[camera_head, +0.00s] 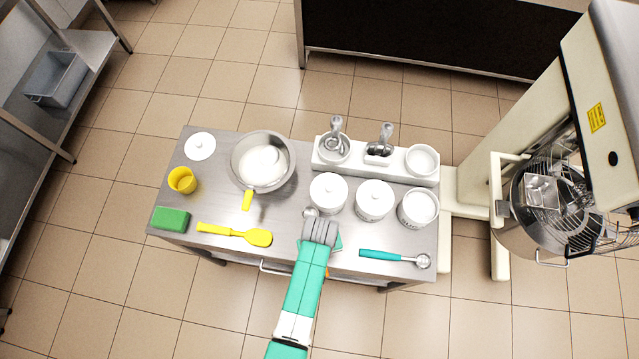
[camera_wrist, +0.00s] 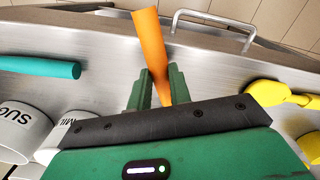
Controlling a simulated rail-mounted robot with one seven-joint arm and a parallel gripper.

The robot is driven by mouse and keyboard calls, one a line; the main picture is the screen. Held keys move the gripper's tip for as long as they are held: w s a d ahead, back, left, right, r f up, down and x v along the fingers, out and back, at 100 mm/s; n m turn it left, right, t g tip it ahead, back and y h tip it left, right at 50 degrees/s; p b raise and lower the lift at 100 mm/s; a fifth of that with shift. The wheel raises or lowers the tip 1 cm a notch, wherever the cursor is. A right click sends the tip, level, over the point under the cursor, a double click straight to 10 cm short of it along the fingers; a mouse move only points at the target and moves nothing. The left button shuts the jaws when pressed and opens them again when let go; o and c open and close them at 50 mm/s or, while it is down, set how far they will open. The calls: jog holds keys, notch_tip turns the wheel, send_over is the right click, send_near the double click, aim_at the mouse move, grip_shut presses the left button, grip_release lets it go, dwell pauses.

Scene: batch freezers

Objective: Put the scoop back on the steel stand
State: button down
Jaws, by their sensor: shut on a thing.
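My gripper (camera_head: 321,238) is over the front middle of the steel-topped table (camera_head: 300,258). In the wrist view its fingers (camera_wrist: 161,73) are shut on an orange handle (camera_wrist: 150,38), which tilts between them. In the head view a small metal bowl (camera_head: 310,212) shows just beyond the gripper, seemingly the head of this orange-handled scoop; the arm hides most of it. Whether it touches the table I cannot tell. A teal-handled scoop (camera_head: 381,254) lies to the right; its handle (camera_wrist: 40,67) shows in the wrist view. I cannot pick out a separate steel stand.
Lidded white canisters (camera_head: 327,192) stand close behind the gripper. A white holder (camera_head: 401,175) with metal tools is behind them. A mixer (camera_head: 540,205) stands right.

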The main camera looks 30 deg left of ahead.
jog(key=shift+f, duration=0.5)
jog(key=shift+s, duration=0.1)
jog(key=shift+f, duration=0.2)
jog(key=c, duration=1.3)
grip_release()
notch_tip(320, 180, up, 12)
jog(key=shift+r+p, duration=0.2)
jog(key=shift+p, duration=0.8)
